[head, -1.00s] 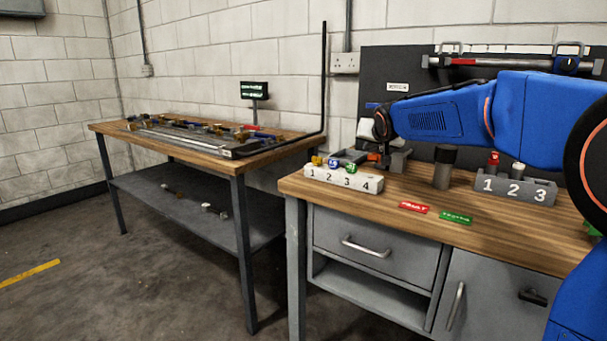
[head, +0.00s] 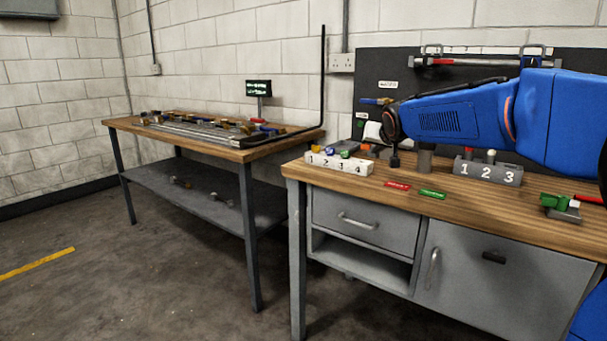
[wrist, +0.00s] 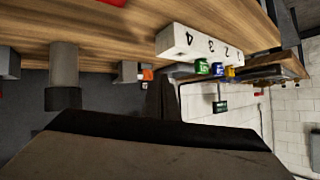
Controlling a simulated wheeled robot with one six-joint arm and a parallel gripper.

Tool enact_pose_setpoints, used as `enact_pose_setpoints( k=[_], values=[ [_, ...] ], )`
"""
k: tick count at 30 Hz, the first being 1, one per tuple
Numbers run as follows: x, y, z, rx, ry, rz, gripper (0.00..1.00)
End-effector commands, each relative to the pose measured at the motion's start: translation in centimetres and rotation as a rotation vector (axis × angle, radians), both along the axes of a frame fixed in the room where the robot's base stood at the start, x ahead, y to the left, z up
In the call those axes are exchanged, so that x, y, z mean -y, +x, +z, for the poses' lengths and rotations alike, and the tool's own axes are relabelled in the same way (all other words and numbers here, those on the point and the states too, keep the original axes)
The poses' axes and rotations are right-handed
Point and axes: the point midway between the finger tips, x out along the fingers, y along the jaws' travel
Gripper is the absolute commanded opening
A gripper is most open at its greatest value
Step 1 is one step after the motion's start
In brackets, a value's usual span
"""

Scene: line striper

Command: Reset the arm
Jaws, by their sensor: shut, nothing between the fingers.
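My blue arm (head: 450,115) reaches leftward over the wooden workbench (head: 470,200) in the head view, roughly level. My gripper (head: 394,160) hangs down from its dark wrist, small and partly dark against the board behind. In the wrist view my gripper's fingers (wrist: 163,100) are together, with nothing between them. They are above the bench, apart from the white numbered block (head: 338,163), which also shows in the wrist view (wrist: 195,42). The block holds several coloured pieces.
A grey block numbered 1 to 3 (head: 487,171) stands on the bench, with a grey cylinder (head: 425,158) left of it. Red (head: 397,185) and green (head: 433,193) labels lie in front. A green device (head: 560,205) sits at right. Another table (head: 125,122) stands at left; the floor before it is clear.

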Motion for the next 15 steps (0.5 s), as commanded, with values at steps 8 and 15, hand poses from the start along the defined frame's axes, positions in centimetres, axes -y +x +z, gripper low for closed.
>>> enact_pose_setpoints(
  k=[8,15],
  values=[
    [1.5,-4.9,-1.0,-0.055,-0.026,-0.005,0.00],
    [3.4,-12.6,-3.2,-0.146,-0.061,-0.005,0.00]
  ],
)
